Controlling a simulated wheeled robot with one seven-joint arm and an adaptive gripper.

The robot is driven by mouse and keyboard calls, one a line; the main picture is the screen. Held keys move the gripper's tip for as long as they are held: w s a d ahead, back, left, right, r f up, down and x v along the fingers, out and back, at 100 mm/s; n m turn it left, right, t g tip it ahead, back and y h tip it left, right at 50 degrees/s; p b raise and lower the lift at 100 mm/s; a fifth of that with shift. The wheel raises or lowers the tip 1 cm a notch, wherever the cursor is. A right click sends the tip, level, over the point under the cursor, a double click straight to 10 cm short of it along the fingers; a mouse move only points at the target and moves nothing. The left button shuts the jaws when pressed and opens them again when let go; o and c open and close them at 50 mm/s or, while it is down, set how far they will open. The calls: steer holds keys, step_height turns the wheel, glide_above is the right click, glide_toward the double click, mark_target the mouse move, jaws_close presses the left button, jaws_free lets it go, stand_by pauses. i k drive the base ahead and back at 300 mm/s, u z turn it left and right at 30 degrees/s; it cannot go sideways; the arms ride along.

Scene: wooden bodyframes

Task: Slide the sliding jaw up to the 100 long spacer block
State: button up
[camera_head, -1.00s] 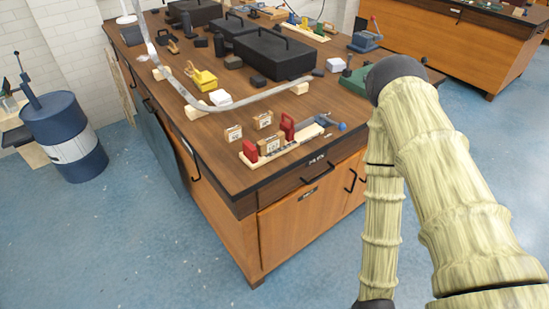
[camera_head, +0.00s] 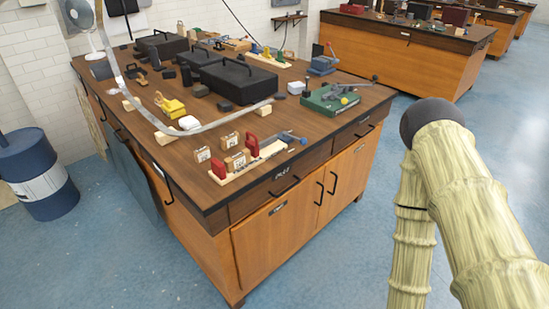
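A small clamp on a pale wooden board (camera_head: 268,152) lies near the front edge of the workbench. It has a red jaw at the left end (camera_head: 219,168) and another red jaw (camera_head: 252,146) further right; the latter looks like the sliding jaw. A labelled wooden block (camera_head: 235,163) sits between the jaws. Its label is too small to read, so I cannot tell if it is the 100 block. I cannot tell whether the right jaw touches it. Two more labelled blocks (camera_head: 202,154) and (camera_head: 229,140) stand behind the board. My gripper is out of view.
The workbench (camera_head: 150,140) also carries black cases (camera_head: 238,80), a curved grey strip (camera_head: 215,125), a yellow tool (camera_head: 172,106) and a green box with tools (camera_head: 330,97). My arm fills the right side. A blue drum (camera_head: 36,175) stands left. The floor in front is clear.

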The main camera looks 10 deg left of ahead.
mark_target(253, 146)
steer(key=z, duration=0.05)
steer(key=i, duration=0.9)
steer(key=u, duration=0.7)
